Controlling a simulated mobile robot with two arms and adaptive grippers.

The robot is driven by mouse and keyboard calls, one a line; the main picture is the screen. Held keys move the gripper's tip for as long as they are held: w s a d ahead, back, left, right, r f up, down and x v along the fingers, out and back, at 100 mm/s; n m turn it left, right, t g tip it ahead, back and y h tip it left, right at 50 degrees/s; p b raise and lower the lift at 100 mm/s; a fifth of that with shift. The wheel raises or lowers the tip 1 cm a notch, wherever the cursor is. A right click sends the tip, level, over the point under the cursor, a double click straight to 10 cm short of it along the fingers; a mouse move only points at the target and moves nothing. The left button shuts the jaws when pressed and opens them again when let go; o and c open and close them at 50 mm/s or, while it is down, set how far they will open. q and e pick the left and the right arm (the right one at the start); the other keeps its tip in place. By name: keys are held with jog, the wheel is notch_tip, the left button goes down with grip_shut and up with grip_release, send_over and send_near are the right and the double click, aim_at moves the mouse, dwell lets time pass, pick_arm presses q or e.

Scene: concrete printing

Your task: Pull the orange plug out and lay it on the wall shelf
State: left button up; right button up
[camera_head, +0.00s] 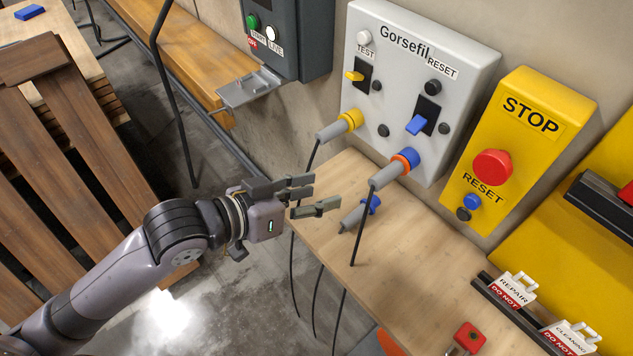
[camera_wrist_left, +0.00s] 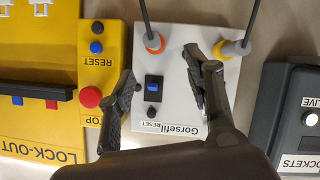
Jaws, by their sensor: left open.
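The orange plug (camera_head: 393,172), grey with an orange ring, sits in the blue socket low on the grey Gorsefil panel (camera_head: 455,60). Its dark cable hangs down. It also shows in the left wrist view (camera_wrist_left: 154,43), between the finger directions and beyond the tips. My left gripper (camera_head: 322,194) is open and empty, to the left of the plug and apart from it, over the shelf's left edge. The wooden wall shelf (camera_head: 420,245) lies below the panel. A grey plug with a blue ring (camera_head: 356,215) lies on it near the gripper. My right gripper is not in view.
A yellow-ringed plug (camera_head: 340,125) sits in the panel left of the orange one. Cables hang below. A yellow STOP box (camera_head: 515,140) is to the right. Tags (camera_head: 512,290) and a red object (camera_head: 468,338) are at the shelf's right. The shelf's middle is clear.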

pick_arm(q)
jog(key=r, duration=0.1)
jog(key=p, duration=0.4)
send_near(386, 174)
jog(key=shift+h, duration=0.3)
jog(key=x, duration=0.6)
jog(key=f+x, duration=0.1)
jog(key=x, duration=0.2)
jog(key=shift+w+a+f, duration=0.1)
jog(key=shift+w, duration=0.35)
jog(key=shift+w+d+f, duration=0.3)
jog(key=shift+w+d, duration=0.05)
jog(key=shift+d, duration=0.15)
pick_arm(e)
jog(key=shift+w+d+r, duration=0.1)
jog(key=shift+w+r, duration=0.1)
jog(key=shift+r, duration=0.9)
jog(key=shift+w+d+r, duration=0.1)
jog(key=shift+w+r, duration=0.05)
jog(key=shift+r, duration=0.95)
pick_arm(q)
grip_shut()
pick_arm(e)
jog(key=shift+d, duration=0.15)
